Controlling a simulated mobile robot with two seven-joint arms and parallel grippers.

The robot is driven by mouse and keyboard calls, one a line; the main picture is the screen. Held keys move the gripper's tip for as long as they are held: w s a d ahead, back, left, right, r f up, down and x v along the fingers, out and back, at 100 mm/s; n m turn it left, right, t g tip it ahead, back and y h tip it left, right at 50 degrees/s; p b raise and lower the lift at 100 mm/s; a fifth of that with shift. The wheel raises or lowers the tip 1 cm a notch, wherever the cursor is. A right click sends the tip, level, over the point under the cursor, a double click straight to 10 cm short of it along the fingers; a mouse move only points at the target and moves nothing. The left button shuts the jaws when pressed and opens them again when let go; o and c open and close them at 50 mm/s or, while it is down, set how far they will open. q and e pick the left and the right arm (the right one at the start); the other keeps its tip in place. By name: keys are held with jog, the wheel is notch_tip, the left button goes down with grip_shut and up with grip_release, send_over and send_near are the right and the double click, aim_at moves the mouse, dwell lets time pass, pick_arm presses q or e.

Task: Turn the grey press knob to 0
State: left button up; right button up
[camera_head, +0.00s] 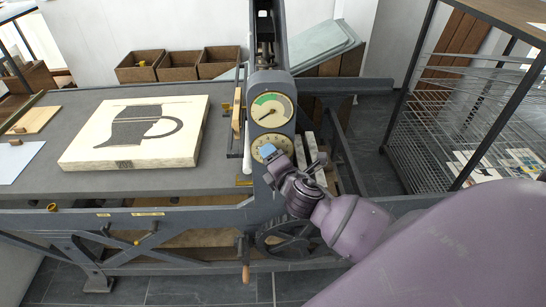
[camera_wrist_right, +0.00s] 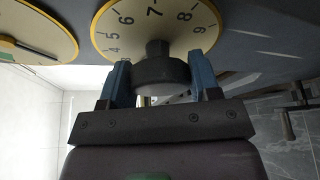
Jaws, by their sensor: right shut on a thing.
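The grey press knob (camera_wrist_right: 160,72) sits at the middle of a cream numbered dial (camera_wrist_right: 112,28). The blue fingers of my right gripper (camera_wrist_right: 160,82) are shut on it, one on each side. The numbers 4 to 9 show on the dial in the wrist view; the 0 and the knob's pointer cannot be made out. In the head view the dial (camera_head: 267,143) is low on the press column, partly covered by my right gripper (camera_head: 272,164), which hides the knob. My left gripper is not in view.
A gauge (camera_head: 271,110) with a green sector is right above the dial. The press bed (camera_head: 40,180) to the left carries a pale block (camera_head: 190,130) with a dark jug print. A handwheel (camera_head: 285,238) is below my gripper. A wire rack (camera_head: 440,130) stands at right.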

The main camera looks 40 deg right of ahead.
jog(key=n+g, duration=0.1)
jog(key=n, duration=0.1)
jog(key=n+g+h, duration=0.1)
jog(key=n, duration=0.1)
jog(key=shift+n+g+h, duration=0.3)
jog(key=shift+n, duration=0.1)
jog(key=n+g+h, duration=0.1)
jog(key=n, duration=0.1)
jog(key=n+h, duration=0.1)
jog(key=n, duration=0.1)
jog(key=shift+g, duration=0.4)
jog(key=shift+n+h, duration=0.3)
jog(key=o, duration=0.9)
jog(key=shift+s, duration=0.1)
jog(key=v, duration=1)
jog(key=shift+s+a+r, duration=0.15)
jog(key=shift+s+r, duration=0.05)
